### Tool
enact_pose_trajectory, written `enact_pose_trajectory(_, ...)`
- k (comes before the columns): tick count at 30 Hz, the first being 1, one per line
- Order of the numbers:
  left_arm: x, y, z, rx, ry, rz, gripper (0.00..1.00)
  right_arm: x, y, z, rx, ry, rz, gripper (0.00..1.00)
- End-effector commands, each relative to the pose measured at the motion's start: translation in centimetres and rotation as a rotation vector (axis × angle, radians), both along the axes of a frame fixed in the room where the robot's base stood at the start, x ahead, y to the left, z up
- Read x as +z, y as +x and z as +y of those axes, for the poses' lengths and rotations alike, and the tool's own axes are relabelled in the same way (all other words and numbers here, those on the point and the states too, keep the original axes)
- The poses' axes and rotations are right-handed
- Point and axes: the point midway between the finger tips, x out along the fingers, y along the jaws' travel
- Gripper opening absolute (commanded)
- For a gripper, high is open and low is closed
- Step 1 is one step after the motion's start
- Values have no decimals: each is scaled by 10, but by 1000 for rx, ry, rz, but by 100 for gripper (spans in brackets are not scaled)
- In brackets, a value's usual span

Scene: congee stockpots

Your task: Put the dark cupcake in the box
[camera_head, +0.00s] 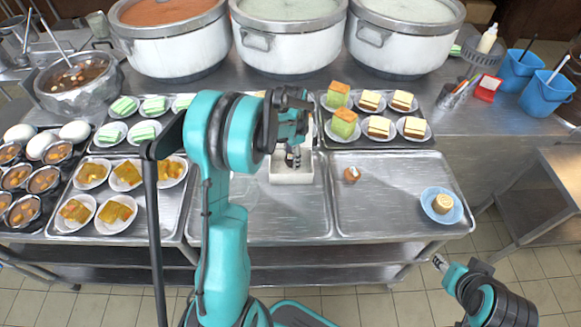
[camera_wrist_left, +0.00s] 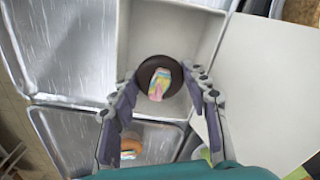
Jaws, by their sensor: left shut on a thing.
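The dark cupcake (camera_wrist_left: 152,91), with a pastel striped topping, is between the two fingers of my left gripper (camera_wrist_left: 157,92) in the left wrist view. My left gripper (camera_head: 293,158) is shut on it, over the open white box (camera_head: 292,178). The box interior also shows behind the cupcake in the left wrist view (camera_wrist_left: 165,32). I cannot tell how far the cupcake is above the box floor. In the head view the cupcake is mostly hidden by my gripper. My right gripper (camera_head: 440,262) is low at the right, away from the box; its fingers are too small to read.
A lighter brown cupcake (camera_head: 351,175) sits on the right metal tray (camera_head: 385,205). A blue plate (camera_head: 428,210) with a pastry is at that tray's right end. Plated cakes (camera_head: 370,102) stand behind, and large stockpots (camera_head: 290,35) line the back. Plated food fills the left trays.

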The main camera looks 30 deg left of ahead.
Motion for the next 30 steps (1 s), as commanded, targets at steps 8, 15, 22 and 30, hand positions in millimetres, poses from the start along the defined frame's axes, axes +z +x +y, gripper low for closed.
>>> enact_pose_trajectory(8, -24, -2, 6, -1, 0, 0, 19, -11, 0, 0, 0, 0, 0, 40)
enact_pose_trajectory(15, -44, -2, 5, -1, 0, 0, 19, -18, 0, 0, 0, 0, 0, 40)
enact_pose_trajectory(22, -45, -2, 5, 0, 0, 0, 19, -19, 0, 0, 0, 0, 0, 40)
enact_pose_trajectory(30, -46, -2, 5, 0, 0, 0, 55, -20, 0, 0, 0, 0, 0, 40)
